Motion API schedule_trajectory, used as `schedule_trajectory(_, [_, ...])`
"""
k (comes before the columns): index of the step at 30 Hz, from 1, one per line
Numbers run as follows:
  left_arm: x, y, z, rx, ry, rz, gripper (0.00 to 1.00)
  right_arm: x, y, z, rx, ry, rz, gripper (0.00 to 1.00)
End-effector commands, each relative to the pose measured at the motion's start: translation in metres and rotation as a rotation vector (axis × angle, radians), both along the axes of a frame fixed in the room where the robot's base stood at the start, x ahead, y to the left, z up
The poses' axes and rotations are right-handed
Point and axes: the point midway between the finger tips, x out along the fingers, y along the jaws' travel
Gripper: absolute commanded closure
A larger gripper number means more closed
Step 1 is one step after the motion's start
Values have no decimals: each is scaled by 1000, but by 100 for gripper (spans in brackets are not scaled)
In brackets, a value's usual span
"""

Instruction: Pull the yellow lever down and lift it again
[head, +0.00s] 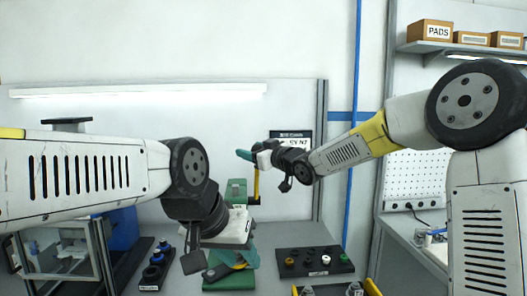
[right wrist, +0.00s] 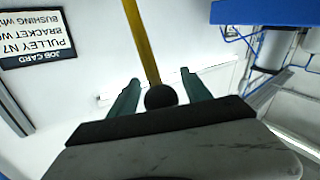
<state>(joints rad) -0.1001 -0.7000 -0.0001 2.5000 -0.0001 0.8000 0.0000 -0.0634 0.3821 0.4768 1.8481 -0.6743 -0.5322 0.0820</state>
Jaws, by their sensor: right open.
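The yellow lever (head: 256,187) stands at the back of the bench in the head view, with its upper end at my right gripper (head: 249,155). In the right wrist view, the yellow shaft (right wrist: 141,42) runs from the top edge to a round black knob (right wrist: 160,96). The knob lies between the two teal fingers of my right gripper (right wrist: 160,88), which are open with space on both sides. My left gripper (head: 240,260) is low over the front of the bench; its jaw gap is unclear.
A green block (head: 236,191) stands left of the lever. A dark tray with round parts (head: 315,262) lies to the right, and a dark strip with blue rings (head: 155,266) to the left. A job card (head: 290,136) hangs behind my right gripper.

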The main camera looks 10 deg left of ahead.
Motion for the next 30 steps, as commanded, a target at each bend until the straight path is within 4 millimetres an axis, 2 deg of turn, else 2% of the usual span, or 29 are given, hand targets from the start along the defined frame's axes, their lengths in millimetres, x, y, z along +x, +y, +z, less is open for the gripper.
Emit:
schedule_trajectory(7, [0,0,0,0,0,0,64,0,1,0,0,0,0,45])
schedule_trajectory(15, [0,0,0,0,0,0,64,0,0,0,0,0,0,98])
schedule_trajectory(30, [0,0,0,0,0,0,64,0,0,0,0,0,0,100])
